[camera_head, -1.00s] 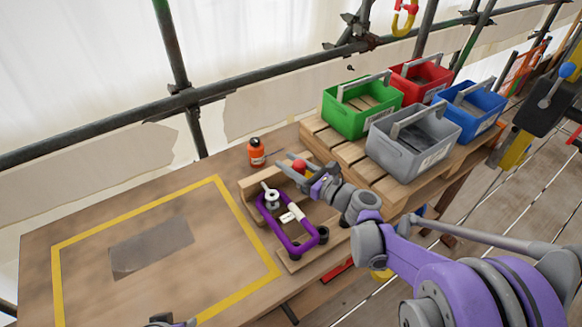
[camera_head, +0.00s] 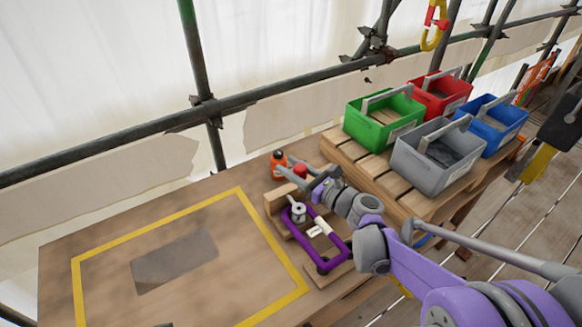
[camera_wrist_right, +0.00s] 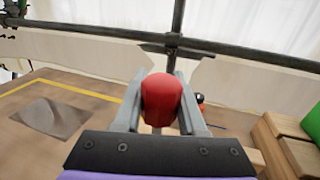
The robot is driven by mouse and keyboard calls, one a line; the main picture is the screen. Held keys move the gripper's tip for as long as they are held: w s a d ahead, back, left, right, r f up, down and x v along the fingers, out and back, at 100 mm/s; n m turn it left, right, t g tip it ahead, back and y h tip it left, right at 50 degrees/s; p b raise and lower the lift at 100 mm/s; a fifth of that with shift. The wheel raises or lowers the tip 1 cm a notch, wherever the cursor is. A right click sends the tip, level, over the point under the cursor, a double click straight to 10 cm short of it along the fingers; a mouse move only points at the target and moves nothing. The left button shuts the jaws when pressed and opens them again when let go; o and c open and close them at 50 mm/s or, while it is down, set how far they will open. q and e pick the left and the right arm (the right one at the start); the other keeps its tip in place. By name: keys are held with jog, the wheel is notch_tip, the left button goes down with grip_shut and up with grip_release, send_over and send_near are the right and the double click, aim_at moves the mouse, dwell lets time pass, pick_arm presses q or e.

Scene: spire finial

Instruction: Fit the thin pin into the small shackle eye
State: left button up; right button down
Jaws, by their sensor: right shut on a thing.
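A purple shackle (camera_head: 290,236) lies on a wooden holder (camera_head: 275,203) on the workbench, with a white label on one side. A silver round piece (camera_head: 298,209) shows at its far end; I cannot make out the small eye clearly. My right gripper (camera_head: 295,171) is above and behind the shackle's far end, shut on a red-headed piece (camera_head: 300,169), apparently the pin. The red head (camera_wrist_right: 162,98) sits between both fingers in the right wrist view and hides most of the shank. My left gripper is not clearly shown; only a dark sliver shows at the bottom edge.
An orange bottle (camera_head: 279,163) stands just behind the right gripper. Green (camera_head: 384,120), red, grey (camera_head: 437,158) and blue bins stand on a pallet at the right. The yellow-taped area (camera_head: 90,258) at the left holds only a flat grey patch (camera_head: 175,260).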

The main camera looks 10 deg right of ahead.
pick_arm(q)
jog(key=shift+s+f+b, duration=0.15)
jog(key=shift+f+b, duration=1)
jog(key=shift+f, duration=0.05)
jog(key=shift+s+f+b, duration=0.15)
jog(key=shift+f+b, duration=0.95)
jog(key=shift+f, duration=0.1)
pick_arm(e)
jog(key=shift+f, duration=2.95)
pick_arm(q)
jog(key=shift+f+b, duration=1.05)
jog(key=shift+f, duration=0.05)
pick_arm(e)
jog(key=shift+f, duration=1.25)
